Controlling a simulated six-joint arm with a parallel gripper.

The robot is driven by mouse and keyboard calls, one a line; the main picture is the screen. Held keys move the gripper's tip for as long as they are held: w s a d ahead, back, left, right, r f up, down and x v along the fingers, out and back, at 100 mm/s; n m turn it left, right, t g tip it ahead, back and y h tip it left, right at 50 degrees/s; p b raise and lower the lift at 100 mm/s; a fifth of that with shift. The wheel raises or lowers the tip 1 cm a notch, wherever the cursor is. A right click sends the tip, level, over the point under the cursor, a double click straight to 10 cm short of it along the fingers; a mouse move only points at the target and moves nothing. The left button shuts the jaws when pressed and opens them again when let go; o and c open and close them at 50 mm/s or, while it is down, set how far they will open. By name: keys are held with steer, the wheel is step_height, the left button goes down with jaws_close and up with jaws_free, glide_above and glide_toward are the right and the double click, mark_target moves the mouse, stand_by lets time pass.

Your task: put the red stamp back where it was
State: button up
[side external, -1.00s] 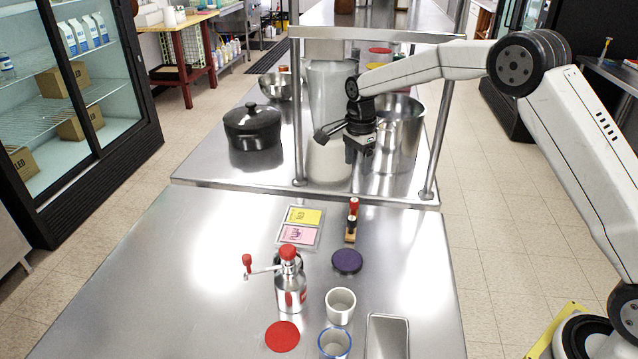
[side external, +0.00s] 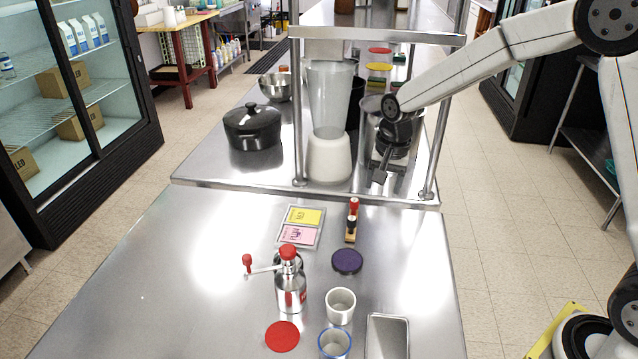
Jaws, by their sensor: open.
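The red stamp (side external: 354,204) stands upright at the far end of a small wooden holder (side external: 349,239). A black-topped stamp (side external: 351,222) stands just in front of it at the same holder. How deep each sits in the holder is too small to tell. My gripper (side external: 380,179) is open and empty, up and to the right of the red stamp, near the raised shelf's front edge and apart from both stamps.
Left of the holder lies a tray with yellow and pink cards (side external: 300,226). A dark purple disc (side external: 347,261), a grinder with red knobs (side external: 289,285), a white cup (side external: 340,305) and a metal pan (side external: 387,337) stand nearer. A blender (side external: 329,158) and steel posts stand behind.

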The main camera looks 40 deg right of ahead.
steer(key=s+a+f+n+t, duration=0.1)
steer(key=s+f+n, duration=0.1)
steer(key=s+n, duration=0.8)
steer(key=s, duration=0.8)
steer(key=shift+a+f, duration=0.15)
steer(key=shift+a, duration=0.1)
